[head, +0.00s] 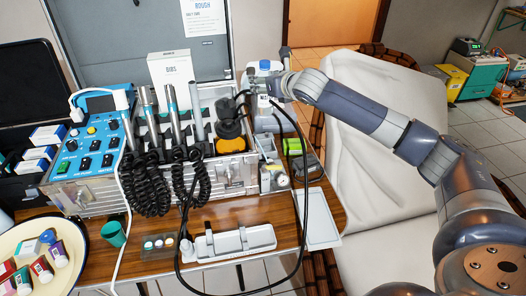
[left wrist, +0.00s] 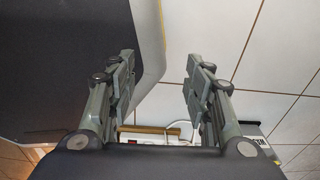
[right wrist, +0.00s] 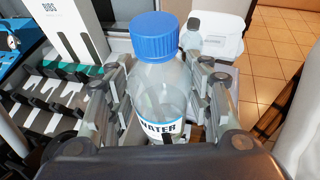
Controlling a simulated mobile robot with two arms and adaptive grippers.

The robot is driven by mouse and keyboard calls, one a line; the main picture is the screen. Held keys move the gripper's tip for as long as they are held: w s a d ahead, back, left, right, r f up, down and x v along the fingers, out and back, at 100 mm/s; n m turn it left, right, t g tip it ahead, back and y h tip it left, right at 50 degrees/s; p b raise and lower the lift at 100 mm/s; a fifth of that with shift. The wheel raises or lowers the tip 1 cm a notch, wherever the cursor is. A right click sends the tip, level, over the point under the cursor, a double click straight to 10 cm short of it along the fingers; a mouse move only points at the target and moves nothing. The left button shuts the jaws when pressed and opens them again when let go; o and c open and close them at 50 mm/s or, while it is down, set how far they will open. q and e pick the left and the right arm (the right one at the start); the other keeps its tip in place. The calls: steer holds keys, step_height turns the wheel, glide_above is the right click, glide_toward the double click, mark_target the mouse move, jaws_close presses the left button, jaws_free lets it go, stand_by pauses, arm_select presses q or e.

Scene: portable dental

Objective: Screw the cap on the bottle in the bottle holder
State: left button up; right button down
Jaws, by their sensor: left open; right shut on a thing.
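A clear water bottle (right wrist: 160,95) with a blue cap (right wrist: 160,36) on its top stands between my right gripper's fingers (right wrist: 162,90) in the right wrist view. The fingers are shut on the bottle's sides below the cap. Whether the cap is tight does not show. In the head view the blue cap (head: 264,65) is behind my right wrist, which hides part of the bottle. The bottle's base and holder are hidden. My left gripper (left wrist: 162,65) is open and empty above a tiled floor, outside the head view.
A dental unit (head: 225,176) with handpieces and coiled black hoses stands left of the bottle. A box of bibs (head: 172,80) is behind it. The white chair (head: 370,150) lies to the right. A white tray (head: 235,243) is on the wooden table in front.

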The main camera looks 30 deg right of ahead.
mark_target(268, 111)
steer(key=shift+f, duration=0.5)
step_height(268, 111, down, 9)
steer(key=shift+r+b, duration=0.1)
steer(key=shift+b, duration=0.45)
arm_select(q)
steer(key=shift+w+d+f+b, duration=0.1)
steer(key=shift+w+f+b, duration=0.25)
steer(key=shift+w+f, duration=0.5)
arm_select(e)
step_height(268, 111, down, 8)
steer(key=shift+w, duration=0.1)
